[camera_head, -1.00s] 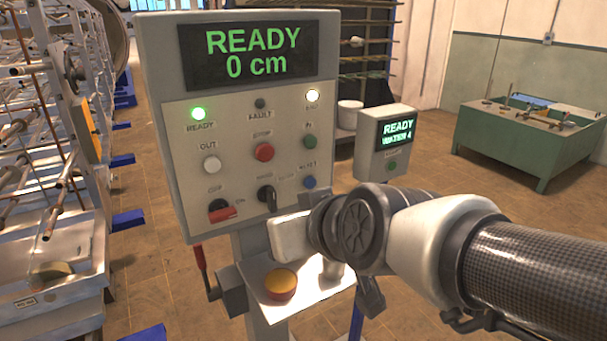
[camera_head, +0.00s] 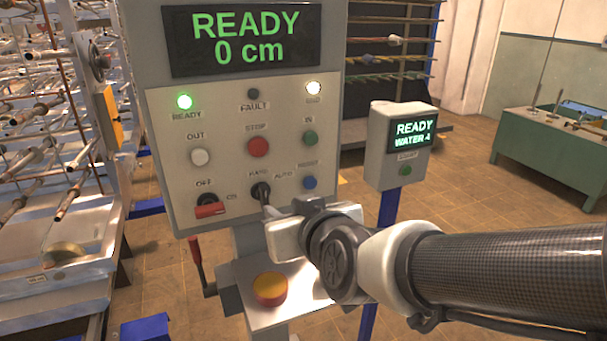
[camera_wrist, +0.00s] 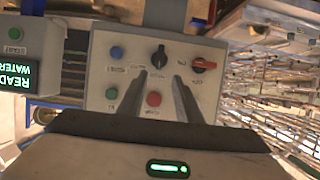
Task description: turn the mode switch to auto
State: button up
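The mode switch (camera_head: 260,190) is a black rotary knob low in the middle of the grey control panel (camera_head: 330,150), with AUTO printed to its right. My gripper (camera_head: 270,212) is in front of the panel, just below and right of the knob, and hides part of it in the head view. In the wrist view the mode switch (camera_wrist: 159,57) lies just beyond my gripper's fingertips (camera_wrist: 160,78), roughly between their lines. The two fingers are apart with nothing between them. I cannot tell whether a finger touches the knob, or its exact setting.
Near the switch are a red OFF/ON switch (camera_head: 210,209), a red STOP button (camera_head: 258,146) and a blue button (camera_head: 309,182). A yellow-topped button (camera_head: 270,289) sits on the shelf below. A smaller READY panel (camera_head: 400,150) stands to the right.

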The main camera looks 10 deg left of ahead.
aim_at(266, 198)
jog(key=p+x, duration=0.3)
jog(key=x, duration=1.1)
jog(key=shift+w+p, duration=0.25)
jog(key=shift+p, duration=0.1)
grip_shut()
